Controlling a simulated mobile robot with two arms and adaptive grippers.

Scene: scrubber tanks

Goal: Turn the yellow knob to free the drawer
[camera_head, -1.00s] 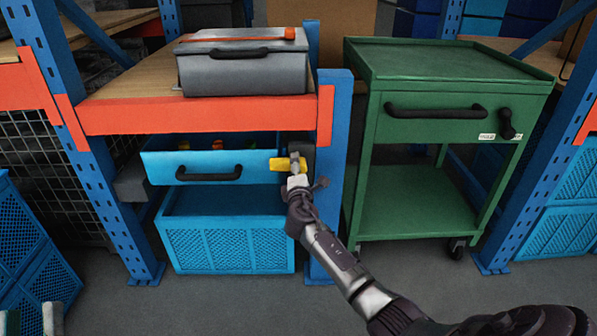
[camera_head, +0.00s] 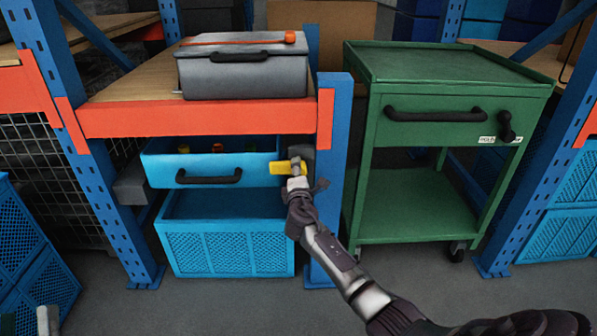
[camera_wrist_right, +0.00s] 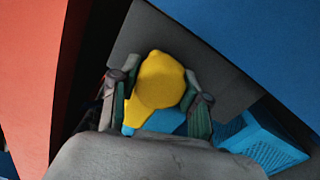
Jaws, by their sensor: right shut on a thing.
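The yellow knob (camera_head: 283,167) sits on a dark block (camera_head: 307,155) at the right of the blue drawer (camera_head: 212,171), by the blue post. My right gripper (camera_head: 297,172) is shut on the knob. In the right wrist view the knob (camera_wrist_right: 160,78) lies between the two fingers (camera_wrist_right: 158,103), one on each side. The drawer has a black handle (camera_head: 208,177), and several small coloured things show over its front. My left gripper (camera_head: 28,321) is partly in view at the bottom left corner, with its two fingers apart and nothing seen between them.
A blue crate (camera_head: 228,250) stands under the drawer. An orange shelf beam (camera_head: 200,118) runs above it, with a grey box (camera_head: 243,75) on the shelf. The blue post (camera_head: 335,150) is close on the right. A green cart (camera_head: 440,65) stands further right.

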